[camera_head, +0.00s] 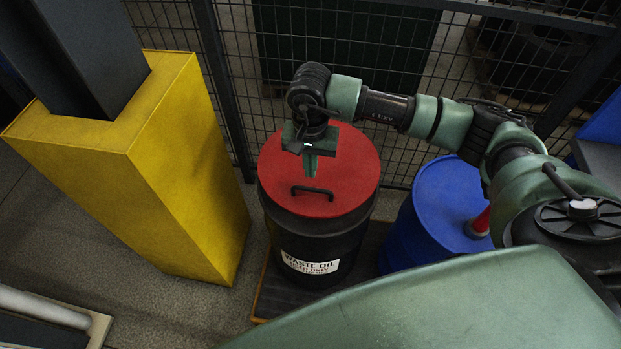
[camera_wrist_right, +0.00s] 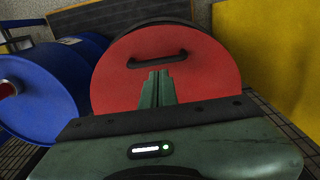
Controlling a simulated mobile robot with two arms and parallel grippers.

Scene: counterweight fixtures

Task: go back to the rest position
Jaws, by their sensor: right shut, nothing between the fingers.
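My right gripper (camera_head: 310,163) is over the red lid of the waste oil drum, pointing down, with its arm coming in from the right. In the right wrist view its two green fingers (camera_wrist_right: 157,88) are together with nothing between them. The red lid (camera_head: 352,170) lies on the black drum (camera_head: 340,233) and has a dark handle (camera_head: 312,193), which also shows in the right wrist view (camera_wrist_right: 158,60). The fingers appear apart from the handle; the gap to the lid is hard to judge. My left gripper is not in view.
A blue drum (camera_head: 405,235) stands right of the black one. A yellow post guard (camera_head: 185,170) stands to the left. A wire mesh fence (camera_head: 235,70) runs close behind the drums. Bare floor (camera_head: 180,300) shows at the front left.

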